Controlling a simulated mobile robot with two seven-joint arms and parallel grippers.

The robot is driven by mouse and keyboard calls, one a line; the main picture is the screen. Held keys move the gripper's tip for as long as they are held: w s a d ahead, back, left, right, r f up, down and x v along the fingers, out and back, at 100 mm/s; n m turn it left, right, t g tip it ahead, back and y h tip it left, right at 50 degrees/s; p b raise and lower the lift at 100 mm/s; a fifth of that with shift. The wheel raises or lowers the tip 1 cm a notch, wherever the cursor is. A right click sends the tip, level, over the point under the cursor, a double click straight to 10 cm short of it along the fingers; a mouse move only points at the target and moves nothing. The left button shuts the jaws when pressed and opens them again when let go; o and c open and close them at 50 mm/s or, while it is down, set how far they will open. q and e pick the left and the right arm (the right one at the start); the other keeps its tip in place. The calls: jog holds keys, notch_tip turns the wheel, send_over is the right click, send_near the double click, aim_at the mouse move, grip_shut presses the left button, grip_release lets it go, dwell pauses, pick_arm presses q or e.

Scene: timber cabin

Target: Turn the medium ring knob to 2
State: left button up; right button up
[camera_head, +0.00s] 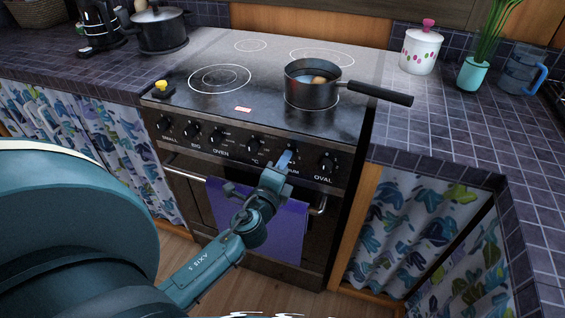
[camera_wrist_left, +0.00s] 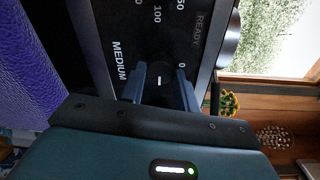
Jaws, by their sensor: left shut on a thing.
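The black stove (camera_head: 220,108) carries a front row of knobs labelled SMALL, BIG, OVEN, °C, one partly hidden label ending in UM, and OVAL. My left gripper (camera_head: 285,159) is at the UM-labelled knob, between the °C knob (camera_head: 253,146) and the OVAL knob (camera_head: 326,162), and hides most of it. In the left wrist view, the left gripper (camera_wrist_left: 160,85) is shut on the dark medium knob (camera_wrist_left: 160,77), one finger on each side. A white mark shows on the knob's face. The MEDIUM label (camera_wrist_left: 119,62) is beside it. My right gripper is not in view.
A black saucepan (camera_head: 310,95) stands on the right front burner, its handle pointing right. A purple towel (camera_head: 270,215) hangs from the oven handle behind my left arm. A lidded pot (camera_head: 160,32) stands left of the stove, and a white jar (camera_head: 420,52) stands right.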

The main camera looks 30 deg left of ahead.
pick_arm(q)
jog(key=shift+m, duration=0.7)
jog(key=o, duration=1)
jog(key=shift+b+v, duration=1.35)
jog(key=shift+v, duration=5.25)
jog(key=shift+f, duration=0.1)
